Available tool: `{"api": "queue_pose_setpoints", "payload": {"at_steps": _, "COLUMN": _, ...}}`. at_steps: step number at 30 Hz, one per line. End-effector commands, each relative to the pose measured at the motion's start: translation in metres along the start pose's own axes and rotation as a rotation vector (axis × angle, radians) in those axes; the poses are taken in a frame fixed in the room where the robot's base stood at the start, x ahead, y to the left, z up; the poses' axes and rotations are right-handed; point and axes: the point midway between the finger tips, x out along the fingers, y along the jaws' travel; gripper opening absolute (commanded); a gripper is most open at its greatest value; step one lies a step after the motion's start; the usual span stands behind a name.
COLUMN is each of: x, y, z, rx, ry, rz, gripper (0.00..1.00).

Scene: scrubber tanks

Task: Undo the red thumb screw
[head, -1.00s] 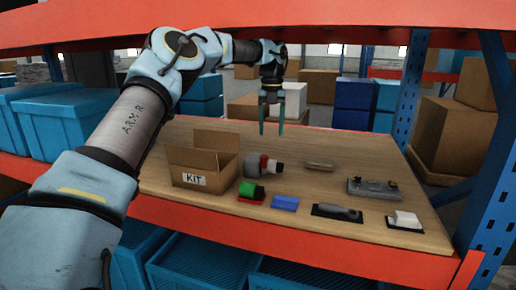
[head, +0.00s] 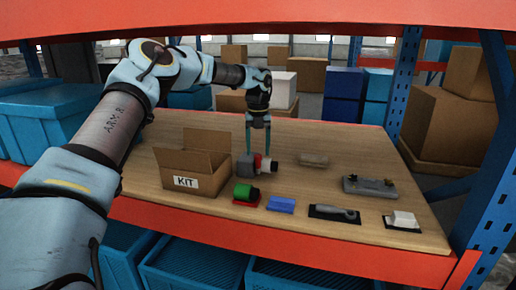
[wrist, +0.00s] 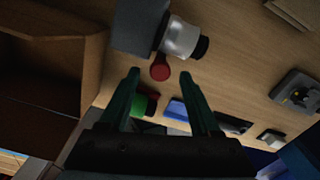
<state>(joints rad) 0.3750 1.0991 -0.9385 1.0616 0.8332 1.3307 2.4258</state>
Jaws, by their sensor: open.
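The red thumb screw (wrist: 160,69) shows as a round red knob on the side of a grey unit with a white collar and black end (wrist: 183,40). In the head view the grey unit (head: 243,164) lies on the wooden bench, and the red screw (head: 257,160) is partly hidden by my fingers. My gripper (head: 258,150) points down over the unit, open and empty. In the wrist view the screw appears between my two green fingertips. I cannot tell whether they touch it.
An open KIT box (head: 193,160) stands left of the unit. In front lie a green-capped piece (head: 243,192), a blue block (head: 281,204), a grey tool (head: 335,213) and a white block (head: 403,219). A grey fixture (head: 368,187) and tan block (head: 313,159) lie right.

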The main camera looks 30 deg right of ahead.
Motion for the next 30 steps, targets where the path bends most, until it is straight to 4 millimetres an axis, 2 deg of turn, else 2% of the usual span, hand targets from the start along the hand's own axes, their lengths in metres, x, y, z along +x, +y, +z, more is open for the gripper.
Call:
{"api": "queue_pose_setpoints", "payload": {"at_steps": 6, "x": 0.014, "y": 0.000, "z": 0.000, "rx": -0.001, "ry": 0.000, "rz": 0.000, "gripper": 0.64}}
{"api": "queue_pose_setpoints", "payload": {"at_steps": 14, "x": 0.016, "y": 0.000, "z": 0.000, "rx": -0.001, "ry": -0.001, "rz": 0.000, "gripper": 0.64}}
{"api": "queue_pose_setpoints", "payload": {"at_steps": 30, "x": 0.016, "y": 0.000, "z": 0.000, "rx": -0.001, "ry": -0.001, "rz": 0.000, "gripper": 0.04}}
